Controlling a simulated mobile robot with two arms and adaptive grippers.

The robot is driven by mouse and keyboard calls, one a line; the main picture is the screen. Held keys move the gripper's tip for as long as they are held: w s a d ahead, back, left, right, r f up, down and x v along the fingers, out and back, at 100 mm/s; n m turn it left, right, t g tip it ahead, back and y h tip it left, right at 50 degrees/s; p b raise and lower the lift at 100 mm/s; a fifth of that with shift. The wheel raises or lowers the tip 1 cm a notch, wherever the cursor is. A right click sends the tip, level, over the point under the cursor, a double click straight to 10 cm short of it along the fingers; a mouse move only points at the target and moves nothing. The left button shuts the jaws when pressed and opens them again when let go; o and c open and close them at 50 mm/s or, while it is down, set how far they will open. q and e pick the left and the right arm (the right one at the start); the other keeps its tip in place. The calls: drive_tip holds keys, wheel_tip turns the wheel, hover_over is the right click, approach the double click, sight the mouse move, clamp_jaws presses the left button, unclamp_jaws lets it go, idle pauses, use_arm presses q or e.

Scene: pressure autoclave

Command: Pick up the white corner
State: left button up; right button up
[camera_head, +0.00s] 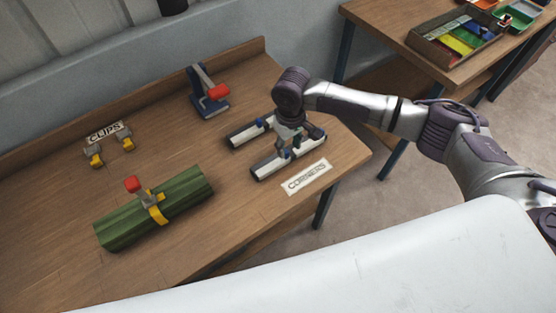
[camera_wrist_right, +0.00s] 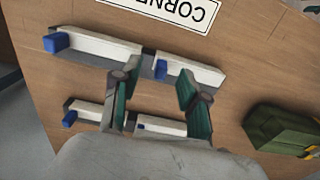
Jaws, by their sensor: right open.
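White corners with blue ends and dark grey parts lie in two rows on the wooden table. The front row (camera_head: 270,167) is beside the CORNERS label, and the rear row (camera_head: 243,135) is behind it. In the right wrist view, the front row shows a left white corner (camera_wrist_right: 98,42) and a right white corner (camera_wrist_right: 193,69). My right gripper (camera_head: 291,146) is over the rows, pointing down. Its fingers are open in the wrist view (camera_wrist_right: 160,75), with no object visibly held. The fingers and wrist partly hide both rows. Contact cannot be told. My left gripper is not in view.
The CORNERS label (camera_head: 306,178) lies near the table's right edge. A green ribbed block with a yellow clip (camera_head: 115,229) lies at front left. Clips (camera_head: 95,157) and a blue stand with a red part (camera_head: 204,95) are behind. The table's middle (camera_head: 190,150) is clear.

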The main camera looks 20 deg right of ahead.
sight(288, 153)
wheel_tip(288, 153, down, 3)
drive_tip(key=shift+s+a+f+p, duration=0.1)
drive_tip(key=shift+a+f+p, duration=0.1)
drive_tip(key=shift+p, duration=0.1)
drive_tip(key=shift+f, duration=0.2)
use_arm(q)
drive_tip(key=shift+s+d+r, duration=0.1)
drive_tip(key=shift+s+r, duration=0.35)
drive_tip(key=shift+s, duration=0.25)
use_arm(e)
clamp_jaws()
drive_tip(key=shift+r, duration=0.1)
